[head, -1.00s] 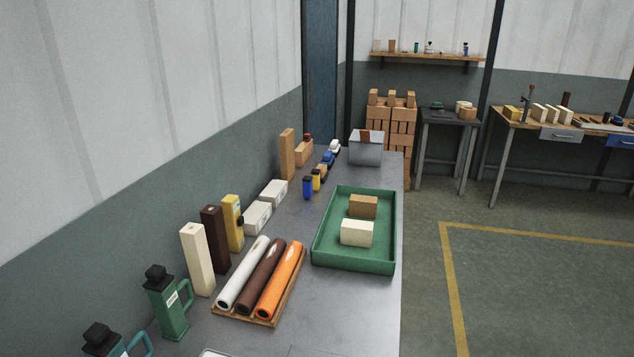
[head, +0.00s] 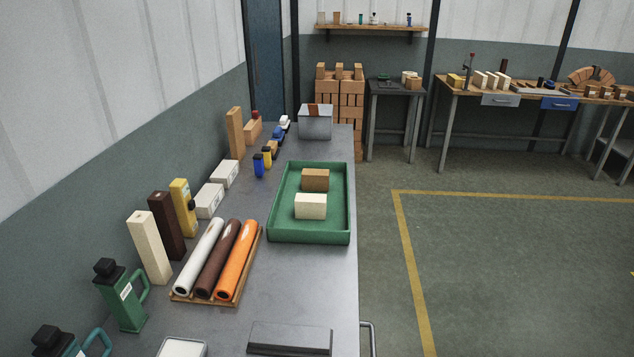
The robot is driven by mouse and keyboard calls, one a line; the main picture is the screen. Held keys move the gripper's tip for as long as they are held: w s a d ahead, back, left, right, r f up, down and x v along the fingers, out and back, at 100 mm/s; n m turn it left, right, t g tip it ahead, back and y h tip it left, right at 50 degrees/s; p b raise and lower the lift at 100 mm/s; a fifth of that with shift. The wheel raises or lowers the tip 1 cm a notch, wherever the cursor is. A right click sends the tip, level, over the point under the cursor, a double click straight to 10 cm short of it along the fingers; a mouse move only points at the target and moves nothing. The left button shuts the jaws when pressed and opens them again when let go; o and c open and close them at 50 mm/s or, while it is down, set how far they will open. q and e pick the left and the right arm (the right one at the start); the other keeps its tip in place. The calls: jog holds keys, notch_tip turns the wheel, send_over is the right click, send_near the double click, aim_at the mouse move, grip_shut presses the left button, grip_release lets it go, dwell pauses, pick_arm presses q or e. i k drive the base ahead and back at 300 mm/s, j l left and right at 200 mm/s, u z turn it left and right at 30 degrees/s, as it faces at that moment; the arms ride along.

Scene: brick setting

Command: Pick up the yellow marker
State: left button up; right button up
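A small upright yellow piece with a dark top (head: 267,157), which looks like the yellow marker, stands on the grey metal bench (head: 315,275) toward its far left side. A similar blue piece with a dark top (head: 259,167) stands close beside it, a little nearer to me. Neither of my grippers is in view.
A green tray (head: 272,236) holding a brown block (head: 315,180) and a cream block (head: 311,206) sits right of the markers. Floor right of the bench is clear.

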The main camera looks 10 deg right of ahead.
aim_at(267, 149)
jog(key=k, duration=0.6)
jog(key=z, duration=1.55)
jog(key=i+l+z, duration=0.25)
jog(key=i+l, duration=0.15)
jog(key=i+l+z, duration=0.25)
jog(key=i, duration=0.3)
jog(key=i+u, duration=0.7)
jog(key=i+l+u, duration=0.15)
jog(key=u, duration=0.15)
jog(key=i+j+u, duration=0.25)
jog(key=i, duration=0.65)
jog(key=i+l+u, duration=0.25)
jog(key=i, duration=0.6)
jog(key=i+z, duration=0.2)
jog(key=i, duration=0.4)
jog(key=i+z, duration=0.2)
jog(key=i, duration=0.4)
jog(key=i+j+z, duration=0.25)
jog(key=i, duration=0.3)
jog(key=i+l+u, duration=0.2)
jog(key=i, duration=0.2)
jog(key=i+u, duration=0.2)
jog(key=i, duration=0.25)
jog(key=i+l+u, duration=0.25)
jog(key=i+l, duration=0.05)
jog(key=i, duration=0.1)
